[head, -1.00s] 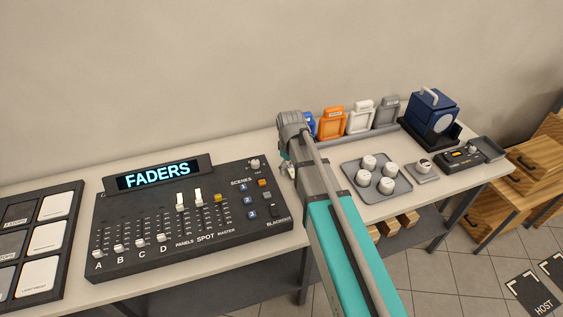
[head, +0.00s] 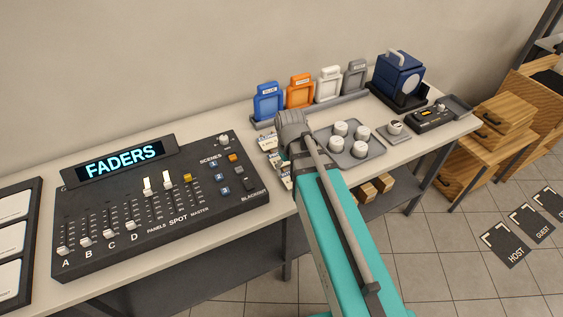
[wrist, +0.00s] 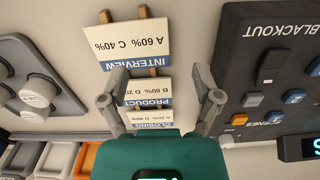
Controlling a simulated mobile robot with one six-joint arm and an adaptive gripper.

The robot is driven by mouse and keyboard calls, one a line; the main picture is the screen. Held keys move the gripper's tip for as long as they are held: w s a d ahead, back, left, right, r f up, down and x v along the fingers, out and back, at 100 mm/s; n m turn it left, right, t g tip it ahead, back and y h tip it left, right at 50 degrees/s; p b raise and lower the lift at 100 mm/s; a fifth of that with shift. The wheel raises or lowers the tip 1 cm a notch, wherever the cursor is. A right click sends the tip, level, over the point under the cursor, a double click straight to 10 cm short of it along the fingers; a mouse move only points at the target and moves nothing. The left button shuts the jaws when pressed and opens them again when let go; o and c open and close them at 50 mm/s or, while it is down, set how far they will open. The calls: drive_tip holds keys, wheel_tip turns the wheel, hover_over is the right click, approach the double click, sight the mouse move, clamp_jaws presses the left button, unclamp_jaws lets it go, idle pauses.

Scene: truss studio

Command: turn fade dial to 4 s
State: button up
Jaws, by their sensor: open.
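A small pale knob (head: 223,140) sits at the upper right corner of the black fader console (head: 110,218); its label and setting are too small to read, so I cannot tell if it is the fade dial. Another round dial (head: 395,127) sits on a small grey plate right of the knob tray. My gripper (wrist: 160,72) is open and empty in the wrist view, over several cue cards between its fingers. In the head view my arm hides most of it. The console (wrist: 285,45) is to the right in the wrist view, apart from the fingers.
The console display (head: 122,161) reads FADERS. A grey tray (head: 375,148) with several white knobs lies right of my arm. Blue (head: 267,102), orange, white and grey holders stand behind. A navy lamp (head: 400,75) and a small black box (head: 430,118) are farther right.

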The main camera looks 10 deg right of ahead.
drive_tip(key=shift+s+d+f+m, duration=0.3)
drive_tip(key=shift+s+d, duration=0.05)
drive_tip(key=shift+s, duration=0.25)
drive_tip(key=s, duration=0.1)
drive_tip(key=s+d+m, duration=0.2)
drive_tip(key=s, duration=0.1)
drive_tip(key=shift+d, duration=0.1)
